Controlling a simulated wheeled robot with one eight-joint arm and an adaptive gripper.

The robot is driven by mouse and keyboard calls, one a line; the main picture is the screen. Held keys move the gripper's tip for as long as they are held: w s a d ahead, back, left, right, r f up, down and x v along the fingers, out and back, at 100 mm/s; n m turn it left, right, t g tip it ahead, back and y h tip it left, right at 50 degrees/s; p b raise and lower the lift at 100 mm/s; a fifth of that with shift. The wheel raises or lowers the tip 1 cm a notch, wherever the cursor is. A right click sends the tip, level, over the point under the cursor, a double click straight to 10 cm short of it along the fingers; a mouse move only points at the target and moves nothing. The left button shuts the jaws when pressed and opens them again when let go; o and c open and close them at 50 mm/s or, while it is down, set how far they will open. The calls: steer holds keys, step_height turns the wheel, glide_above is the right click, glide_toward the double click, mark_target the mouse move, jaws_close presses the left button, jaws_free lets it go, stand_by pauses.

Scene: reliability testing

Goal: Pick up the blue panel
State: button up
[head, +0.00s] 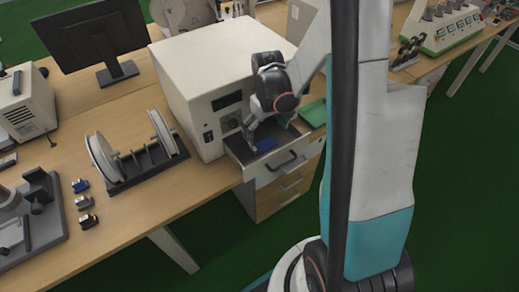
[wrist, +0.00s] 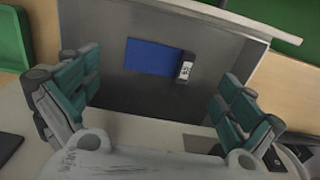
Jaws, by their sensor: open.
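The blue panel (wrist: 151,57) lies flat on the grey floor of an open drawer (wrist: 118,95) in the wrist view. A small dark block with a white label (wrist: 186,67) sits at the panel's right edge. In the head view the blue panel (head: 265,144) shows in the drawer (head: 238,150) at the front of the white box-shaped machine. My gripper (wrist: 150,103) is open and empty, its teal-padded fingers apart on either side of the panel in the picture. In the head view my gripper (head: 268,128) reaches down over the drawer.
The white machine (head: 215,70) stands right behind the drawer. A green tray (head: 313,113) lies to the drawer's right. A spool rack (head: 140,165), a monitor (head: 92,38) and small coloured parts (head: 85,201) stand on the wooden table to the left.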

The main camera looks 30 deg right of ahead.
mark_target(265, 147)
step_height(265, 147, down, 6)
steer(key=shift+r+b, duration=0.1)
steer(key=shift+b, duration=1.05)
jaws_close()
